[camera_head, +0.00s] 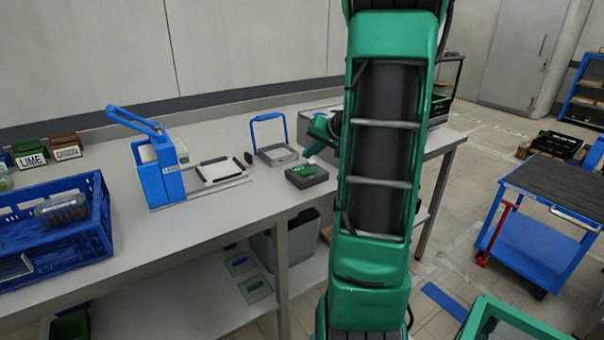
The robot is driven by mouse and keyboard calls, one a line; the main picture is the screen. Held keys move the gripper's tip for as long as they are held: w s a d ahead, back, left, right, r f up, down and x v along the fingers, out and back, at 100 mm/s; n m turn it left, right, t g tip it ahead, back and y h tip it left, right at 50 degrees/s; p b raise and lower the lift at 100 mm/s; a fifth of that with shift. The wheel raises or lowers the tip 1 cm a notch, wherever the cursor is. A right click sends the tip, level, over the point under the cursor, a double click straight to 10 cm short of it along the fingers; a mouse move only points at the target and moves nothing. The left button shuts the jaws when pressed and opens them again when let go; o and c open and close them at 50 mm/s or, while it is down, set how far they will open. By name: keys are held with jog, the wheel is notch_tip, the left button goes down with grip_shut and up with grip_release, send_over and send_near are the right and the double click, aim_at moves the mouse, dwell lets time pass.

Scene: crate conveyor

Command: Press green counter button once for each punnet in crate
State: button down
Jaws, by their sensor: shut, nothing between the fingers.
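The green counter button (303,169) sits on top of a small dark grey box (308,180) on the bench. My gripper (312,150) is shut and empty, just above and behind the button, partly hidden by my arm. I cannot tell whether it touches the button. The blue crate (103,208) stands on the bench at the left and is cut off by the picture edge. One dark, clear-looking punnet (62,209) shows in it. The crate's near wall and the picture edge hide part of its inside.
A blue press-like device (158,175), a white tray with a black handle (220,170) and a blue-handled scale-like unit (277,152) stand between crate and button. LIME box (30,158) is behind the crate. A grey bin (293,240) is under the bench; a blue cart (540,220) stands right.

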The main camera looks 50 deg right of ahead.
jog(key=shift+r, duration=1.2)
jog(key=s+a+f+n+g, duration=0.2)
jog(key=s+a+g, duration=0.2)
jog(key=s+a, duration=0.9)
jog(key=s+a+f+n+g+y, duration=0.1)
jog(key=s+a+g, duration=0.4)
jog(key=s+a, duration=0.7)
notch_tip(320, 180, down, 2)
jog(key=shift+s+a+f+n, duration=0.1)
jog(key=shift+s+a+n, duration=0.25)
jog(key=shift+s+n, duration=0.25)
